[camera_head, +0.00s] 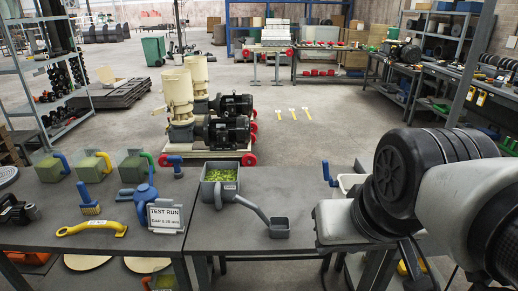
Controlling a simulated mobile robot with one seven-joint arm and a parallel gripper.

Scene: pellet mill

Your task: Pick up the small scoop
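A small grey scoop with a square cup (280,228) lies on the dark table near its front edge. Its curved handle runs up and left to the grey bin (220,192) of green pellets, touching or overlapping it in the picture. My arm comes in from the right. Its end, a pale block that looks like my gripper (342,222), is right of the scoop and apart from it. I cannot make out the fingers or anything between them.
A "TEST RUN" sign (165,216), a yellow-handled tool (92,229) and a blue brush (88,199) are left of the bin. A white container (350,181) is partly behind my arm. Bare table lies around the scoop's cup.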

